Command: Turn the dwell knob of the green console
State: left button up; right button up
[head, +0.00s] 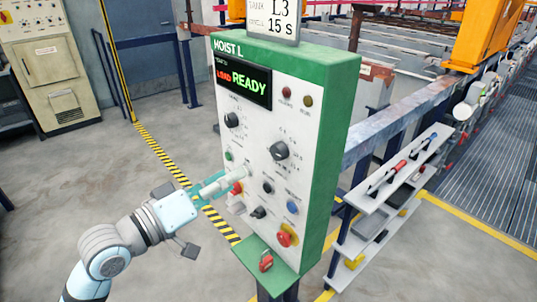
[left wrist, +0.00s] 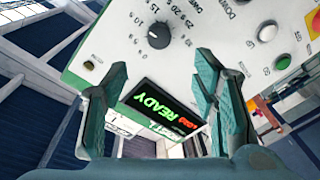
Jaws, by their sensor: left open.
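The green console (head: 335,130) has a white face with several dark knobs. A dark round knob (head: 279,151) with a numbered scale sits on its right half. My left gripper (head: 238,181) is open before the lower left of the face, below and left of that knob. In the left wrist view its teal fingers (left wrist: 163,78) are apart and empty, with the knob beyond them. My right gripper is not in view.
A display (head: 243,86) reads READY above the knobs. Another dark knob (head: 232,120) is at upper left. A red knob on a yellow plate (head: 286,236) and a padlock-like red item (head: 266,262) are lower down. A tool shelf (head: 385,205) stands right. Floor at left is clear.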

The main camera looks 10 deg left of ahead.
aim_at(275, 153)
pick_arm(q)
jog(key=x, duration=1.1)
jog(key=shift+d, duration=0.2)
jog(key=shift+w+d, duration=0.15)
jog(key=shift+w, duration=0.2)
jog(key=c, duration=1.2)
